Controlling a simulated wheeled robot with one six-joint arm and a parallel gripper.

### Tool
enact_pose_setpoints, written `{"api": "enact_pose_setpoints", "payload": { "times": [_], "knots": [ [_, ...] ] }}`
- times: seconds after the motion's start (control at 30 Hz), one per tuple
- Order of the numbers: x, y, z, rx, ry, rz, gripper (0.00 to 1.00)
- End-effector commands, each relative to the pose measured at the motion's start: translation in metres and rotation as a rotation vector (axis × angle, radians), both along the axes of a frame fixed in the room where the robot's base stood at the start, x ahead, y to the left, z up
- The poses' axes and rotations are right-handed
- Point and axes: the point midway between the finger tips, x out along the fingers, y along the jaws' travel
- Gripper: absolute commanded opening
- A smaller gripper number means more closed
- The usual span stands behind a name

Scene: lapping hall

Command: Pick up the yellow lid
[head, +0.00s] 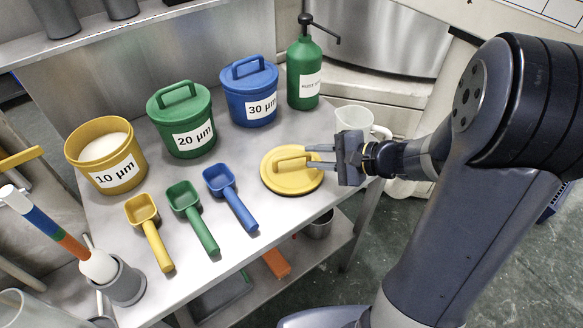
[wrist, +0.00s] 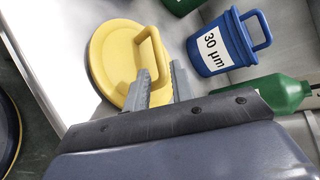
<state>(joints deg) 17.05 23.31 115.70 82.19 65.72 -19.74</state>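The yellow lid (head: 285,182) lies flat on the steel table, handle up, right of the scoops. In the wrist view the lid (wrist: 112,60) is at upper left, with its loop handle pointing toward my fingers. My gripper (head: 320,156) comes in from the right, at the right end of the handle. In the wrist view the gripper (wrist: 160,72) has its two fingers apart, with the handle's near end in line with the gap. Whether either finger touches the handle cannot be told. The open yellow 10 µm tub (head: 120,177) holds white powder at the left.
A green 20 µm tub (head: 184,120), a blue 30 µm tub (head: 249,92) and a green pump bottle (head: 303,72) stand behind. A clear jug (head: 355,120) is just behind my gripper. Yellow, green (head: 195,215) and blue scoops lie left of the lid.

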Motion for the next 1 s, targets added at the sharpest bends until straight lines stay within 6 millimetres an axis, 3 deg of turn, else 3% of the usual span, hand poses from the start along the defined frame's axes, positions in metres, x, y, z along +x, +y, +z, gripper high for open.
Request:
{"api": "enact_pose_setpoints", "payload": {
  "times": [0.5, 0.77, 1.0],
  "knots": [
    [0.024, 0.042, -0.020, -0.001, 0.000, 0.002, 0.23],
    [0.025, 0.044, -0.021, -0.002, 0.000, 0.000, 0.23],
    [0.025, 0.044, -0.021, -0.002, 0.000, 0.000, 0.05]
  ]
}}
